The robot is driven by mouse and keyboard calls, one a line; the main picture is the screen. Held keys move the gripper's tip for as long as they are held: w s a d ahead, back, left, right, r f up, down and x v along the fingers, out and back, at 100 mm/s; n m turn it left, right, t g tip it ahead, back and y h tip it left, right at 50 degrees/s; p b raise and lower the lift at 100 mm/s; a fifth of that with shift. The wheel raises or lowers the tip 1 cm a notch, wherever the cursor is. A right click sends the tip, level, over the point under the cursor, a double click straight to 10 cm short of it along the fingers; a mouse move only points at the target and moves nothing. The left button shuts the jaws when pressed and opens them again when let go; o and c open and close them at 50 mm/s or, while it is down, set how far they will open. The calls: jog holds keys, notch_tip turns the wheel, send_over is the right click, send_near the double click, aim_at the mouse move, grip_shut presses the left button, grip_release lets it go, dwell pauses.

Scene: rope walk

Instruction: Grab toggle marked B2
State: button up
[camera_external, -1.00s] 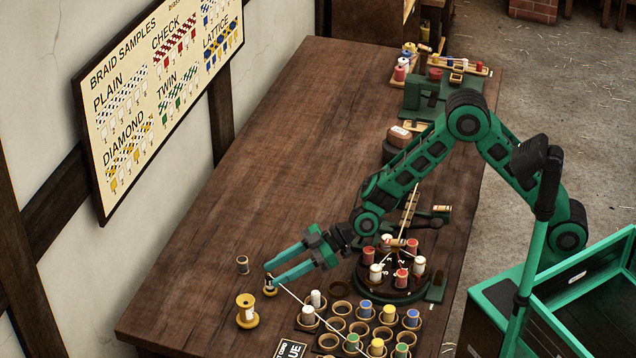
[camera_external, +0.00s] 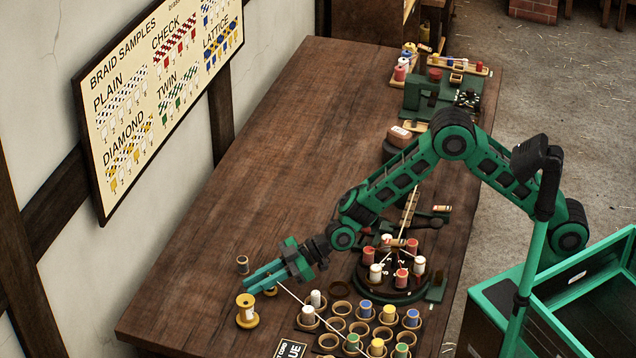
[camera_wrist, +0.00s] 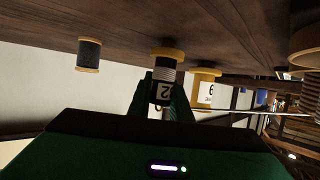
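The toggle marked with a 2 (camera_wrist: 162,88) is a small dark spool-like piece with a tan base and a white label; other label marks are partly hidden. It stands on the table, between the two green fingers of my gripper (camera_wrist: 160,100) in the wrist view. In the external view only its yellowish base (camera_external: 270,291) shows under the fingers. My gripper (camera_external: 246,285) reaches around it low over the table, with the fingers close together and apparently shut on it. Contact on both sides is partly hidden.
A larger yellow spool (camera_external: 247,311) stands close by toward the front, and a small dark spool (camera_external: 242,264) behind. Several bobbins in ring holders (camera_external: 328,341) and a round dark stand (camera_external: 374,290) are to the right. A thin cord (camera_external: 291,296) runs there. The table's back-left is clear.

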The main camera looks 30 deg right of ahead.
grip_shut()
jog(key=shift+r, duration=0.15)
